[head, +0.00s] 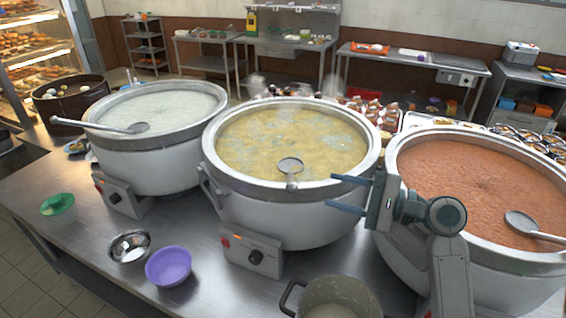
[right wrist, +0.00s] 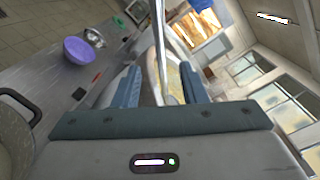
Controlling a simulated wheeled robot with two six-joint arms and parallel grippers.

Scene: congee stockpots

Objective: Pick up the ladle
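The middle pot (head: 280,210) holds yellowish congee, and a ladle (head: 290,165) sits at its near side, with a short foreshortened handle reaching over the near rim. A second ladle (head: 115,126) lies across the left pot of white congee. A third ladle (head: 522,224) rests in the right pot of reddish-brown congee. My right gripper (head: 331,191) is open at the front right of the middle pot, its blue fingers pointing left, apart from that pot's ladle. In the right wrist view its fingers (right wrist: 160,80) are apart, with the pot's edge seen beyond the gap. My left gripper is out of view.
A smaller handled pot (head: 338,295) stands at the front. The right pot (head: 480,270) is close beside my right arm.

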